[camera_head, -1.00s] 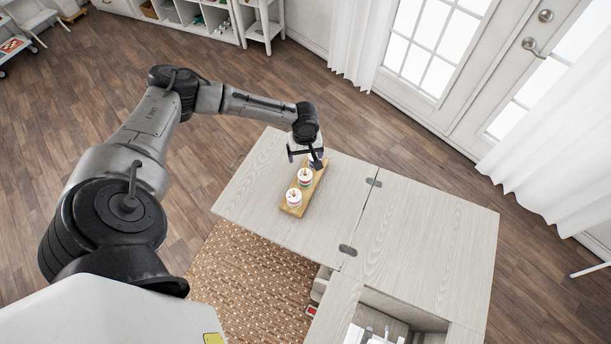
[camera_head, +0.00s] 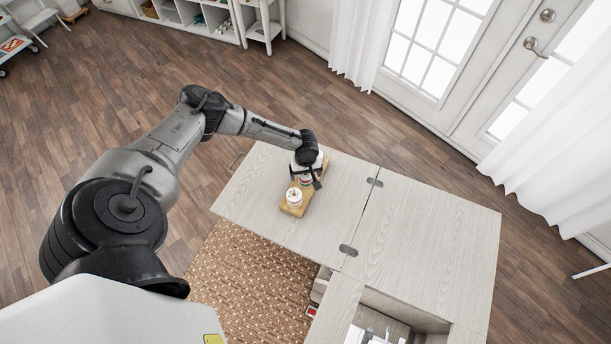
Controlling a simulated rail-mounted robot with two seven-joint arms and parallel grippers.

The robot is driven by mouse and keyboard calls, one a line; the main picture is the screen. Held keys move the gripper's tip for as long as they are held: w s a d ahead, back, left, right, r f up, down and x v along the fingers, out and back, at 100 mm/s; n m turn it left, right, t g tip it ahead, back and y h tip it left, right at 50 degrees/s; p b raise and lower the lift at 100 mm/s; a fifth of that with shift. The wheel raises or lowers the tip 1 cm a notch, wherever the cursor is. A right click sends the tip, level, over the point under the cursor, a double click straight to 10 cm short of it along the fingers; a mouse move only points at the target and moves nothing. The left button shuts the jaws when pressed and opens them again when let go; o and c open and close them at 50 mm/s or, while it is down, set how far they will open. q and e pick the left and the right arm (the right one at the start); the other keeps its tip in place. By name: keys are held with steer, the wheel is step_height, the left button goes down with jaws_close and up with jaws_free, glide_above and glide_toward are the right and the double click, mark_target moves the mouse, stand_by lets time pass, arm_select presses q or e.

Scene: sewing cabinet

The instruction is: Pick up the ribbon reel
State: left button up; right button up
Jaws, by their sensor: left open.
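A wooden board (camera_head: 288,209) lies on the left leaf of the pale cabinet top. A white ribbon reel (camera_head: 294,197) with a reddish band stands upright on the board's near end. A second reel (camera_head: 305,181) stands behind it, mostly covered by my left gripper (camera_head: 306,180). My left gripper is open and points down over this second reel, with its fingers around or just above it; I cannot tell if they touch it. My right gripper is not in view.
The pale wood cabinet top (camera_head: 430,235) has a hinged joint and is clear to the right. An open compartment (camera_head: 385,318) shows at its near side. A brown woven rug (camera_head: 255,285) lies below. Glass doors and white curtains stand behind.

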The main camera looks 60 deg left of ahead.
arm_select(q)
steer(key=shift+f, duration=0.65)
steer(key=c, duration=1)
step_height(320, 180, up, 10)
steer(key=shift+r+p, duration=0.1)
steer(key=shift+p, duration=0.45)
